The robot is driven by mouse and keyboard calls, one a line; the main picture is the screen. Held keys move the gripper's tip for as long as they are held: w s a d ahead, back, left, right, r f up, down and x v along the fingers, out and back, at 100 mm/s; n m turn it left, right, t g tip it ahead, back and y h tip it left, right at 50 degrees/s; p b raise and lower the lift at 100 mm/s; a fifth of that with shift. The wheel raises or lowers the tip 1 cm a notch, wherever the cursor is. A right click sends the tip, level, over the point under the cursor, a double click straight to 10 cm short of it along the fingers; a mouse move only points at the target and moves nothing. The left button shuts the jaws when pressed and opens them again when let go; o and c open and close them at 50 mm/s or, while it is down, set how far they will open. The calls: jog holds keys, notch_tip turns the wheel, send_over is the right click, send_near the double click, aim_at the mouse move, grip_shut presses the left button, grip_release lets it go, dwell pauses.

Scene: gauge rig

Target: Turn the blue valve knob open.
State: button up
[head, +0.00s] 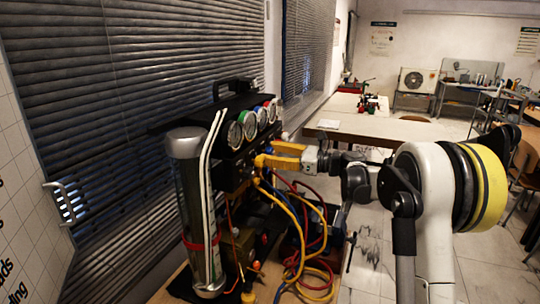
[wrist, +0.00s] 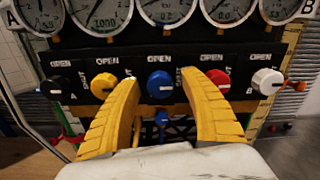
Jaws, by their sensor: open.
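The blue valve knob (wrist: 160,85) is on the black panel of the gauge rig (head: 235,160), in the middle of the knob row in the wrist view, below an "OPEN" label. My gripper (wrist: 168,100) has yellow fingers that stand apart, one on each side of the blue knob, with visible space between them and it. It is open and empty. In the head view my gripper (head: 262,158) is at the rig's front panel, below the gauges, and the blue knob cannot be made out there.
A black knob (wrist: 57,88) and a yellow knob (wrist: 103,85) sit left of the blue one. A red knob (wrist: 218,80) and a white knob (wrist: 267,81) sit right. Coloured hoses (head: 308,240) hang below my gripper. A clear cylinder (head: 195,210) stands at the rig's left.

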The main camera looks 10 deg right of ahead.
grip_shut()
jog(key=shift+n, duration=0.4)
jog(key=n, duration=0.3)
jog(key=shift+n+p, duration=0.4)
jog(key=n, duration=0.9)
jog(key=shift+p, duration=0.35)
jog(key=n, duration=0.4)
jog(key=shift+n, duration=0.3)
